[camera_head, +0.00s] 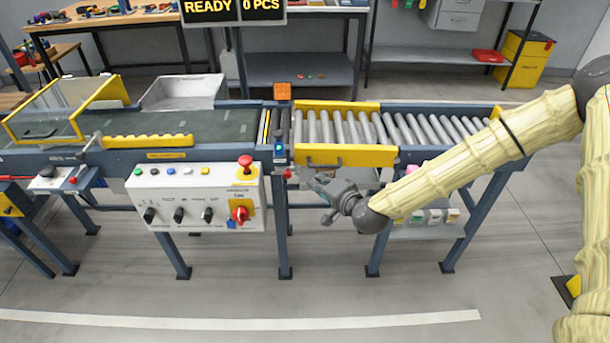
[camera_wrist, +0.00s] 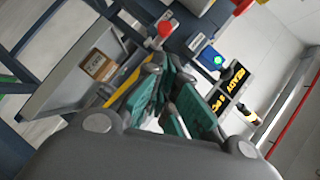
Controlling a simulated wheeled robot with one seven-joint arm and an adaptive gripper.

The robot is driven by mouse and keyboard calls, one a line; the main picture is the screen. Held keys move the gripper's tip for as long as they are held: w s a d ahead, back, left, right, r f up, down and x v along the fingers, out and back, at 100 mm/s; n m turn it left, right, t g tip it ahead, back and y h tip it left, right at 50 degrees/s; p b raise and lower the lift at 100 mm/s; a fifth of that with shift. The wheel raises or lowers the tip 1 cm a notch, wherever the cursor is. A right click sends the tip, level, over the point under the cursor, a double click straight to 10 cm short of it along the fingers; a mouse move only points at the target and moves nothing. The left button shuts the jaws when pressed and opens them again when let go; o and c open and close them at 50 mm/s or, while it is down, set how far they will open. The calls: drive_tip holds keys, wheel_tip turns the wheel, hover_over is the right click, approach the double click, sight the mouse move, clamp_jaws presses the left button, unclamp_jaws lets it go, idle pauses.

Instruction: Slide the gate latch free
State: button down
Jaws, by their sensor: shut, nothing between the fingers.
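A red knob (camera_wrist: 165,29) also shows in the wrist view, beyond the fingertips. My gripper (camera_head: 322,190) is just below and in front of the gate, pointing left, apart from the knob. Its teal-padded fingers (camera_wrist: 165,95) show in the wrist view; it is shut and empty.
A white control box (camera_head: 198,198) with a red emergency button stands left of my gripper. A shelf with small boxes (camera_head: 434,216) hangs under the rollers. The floor in front is clear.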

drive_tip(key=p, duration=0.1)
approach(294, 168)
drive_tip(key=x, duration=0.5)
drive_tip(key=shift+w, duration=0.15)
drive_tip(key=shift+a, duration=0.1)
